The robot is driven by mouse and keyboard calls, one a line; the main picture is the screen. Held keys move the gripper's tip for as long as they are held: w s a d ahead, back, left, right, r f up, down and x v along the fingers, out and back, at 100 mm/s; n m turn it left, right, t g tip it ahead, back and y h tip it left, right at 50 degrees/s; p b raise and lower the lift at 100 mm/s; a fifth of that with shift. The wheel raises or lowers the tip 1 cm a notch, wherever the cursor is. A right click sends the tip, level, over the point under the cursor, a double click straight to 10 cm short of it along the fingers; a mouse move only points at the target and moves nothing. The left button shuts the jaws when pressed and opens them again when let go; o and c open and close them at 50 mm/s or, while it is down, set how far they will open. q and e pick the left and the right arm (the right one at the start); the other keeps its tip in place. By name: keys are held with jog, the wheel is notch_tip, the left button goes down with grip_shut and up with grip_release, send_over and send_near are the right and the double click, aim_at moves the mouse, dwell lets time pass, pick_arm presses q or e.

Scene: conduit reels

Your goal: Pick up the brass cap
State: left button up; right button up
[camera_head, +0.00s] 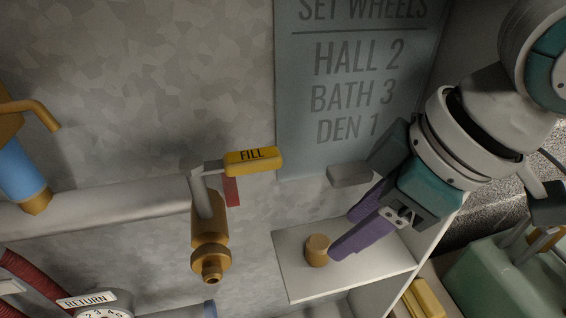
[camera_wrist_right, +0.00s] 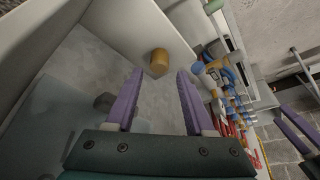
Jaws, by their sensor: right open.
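The brass cap (camera_head: 317,250) is a small cylinder standing upright on a pale shelf (camera_head: 292,284) in the head view. It also shows in the right wrist view (camera_wrist_right: 158,62), ahead of and between the fingertips. My right gripper (camera_head: 344,232) comes in from the right with its purple fingers pointing down and left, beside the cap. In the right wrist view its fingers (camera_wrist_right: 160,75) are apart with nothing between them. How far the tips are from the cap is hard to tell. My left gripper is not seen in the head view.
A brass valve (camera_head: 210,235) with a yellow FILL handle (camera_head: 254,161) stands left of the shelf. A sign (camera_head: 350,90) is on the wall behind. A RETURN dial (camera_head: 100,309) is at the lower left. A green container (camera_head: 505,275) lies at the lower right.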

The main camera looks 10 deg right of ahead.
aim_at(320, 243)
jog(key=shift+w+a, duration=0.5)
jog(key=shift+a, duration=0.05)
jog(key=b+x, duration=0.2)
jog(key=x, duration=0.3)
jog(key=shift+d, duration=0.1)
jog(key=shift+s, duration=0.1)
grip_shut()
